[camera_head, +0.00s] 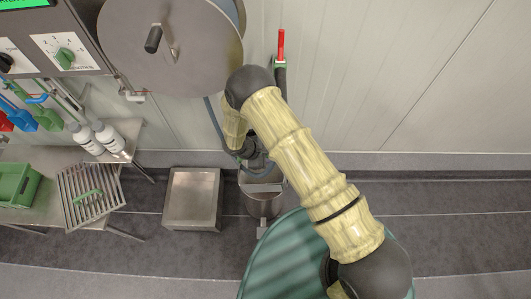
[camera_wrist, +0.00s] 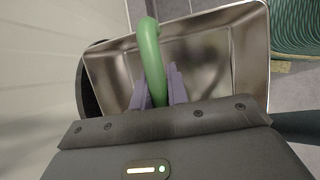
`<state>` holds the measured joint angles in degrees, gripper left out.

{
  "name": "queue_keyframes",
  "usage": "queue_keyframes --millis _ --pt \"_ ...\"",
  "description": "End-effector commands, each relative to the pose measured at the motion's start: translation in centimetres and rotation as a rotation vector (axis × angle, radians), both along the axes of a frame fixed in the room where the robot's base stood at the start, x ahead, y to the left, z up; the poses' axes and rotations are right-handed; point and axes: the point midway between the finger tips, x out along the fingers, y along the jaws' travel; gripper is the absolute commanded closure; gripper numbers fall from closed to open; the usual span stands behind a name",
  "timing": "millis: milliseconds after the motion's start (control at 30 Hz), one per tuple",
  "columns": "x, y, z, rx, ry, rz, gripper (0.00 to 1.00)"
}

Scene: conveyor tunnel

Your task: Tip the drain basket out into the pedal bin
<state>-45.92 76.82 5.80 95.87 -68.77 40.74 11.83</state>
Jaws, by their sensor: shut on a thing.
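My gripper (camera_wrist: 157,88) is shut on the green handle (camera_wrist: 151,45) of the drain basket (camera_wrist: 240,40), a rectangular steel box. In the wrist view the basket's open mouth faces the camera. I make out only shiny, shaded steel inside; any contents are unclear. In the head view the basket (camera_head: 262,186) is partly hidden by my arm and appears at the mouth of the pedal bin (camera_head: 263,207). The bin is a round steel bin standing on the floor by the wall. In the wrist view a dark rounded edge (camera_wrist: 93,88) shows behind the basket.
A steel floor drain (camera_head: 193,199) lies left of the bin. A grate (camera_head: 75,207) with a green handle, white bottles (camera_head: 108,136) and a green crate (camera_head: 15,184) sit on the left shelf. A hose reel (camera_head: 190,40) hangs above. Floor at right is clear.

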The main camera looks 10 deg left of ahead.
Motion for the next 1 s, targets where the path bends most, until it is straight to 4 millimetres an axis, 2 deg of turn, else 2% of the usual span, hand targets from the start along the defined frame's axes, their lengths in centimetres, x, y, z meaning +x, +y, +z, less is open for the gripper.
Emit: queue_keyframes --millis 67,300,1000 --pt "0.02 -0.38 0.54 0.050 0.017 -0.002 1.00" --pt "0.12 -0.69 0.09 0.142 0.036 -0.001 1.00" --pt "0.13 -0.66 0.06 0.148 0.036 0.000 1.00"
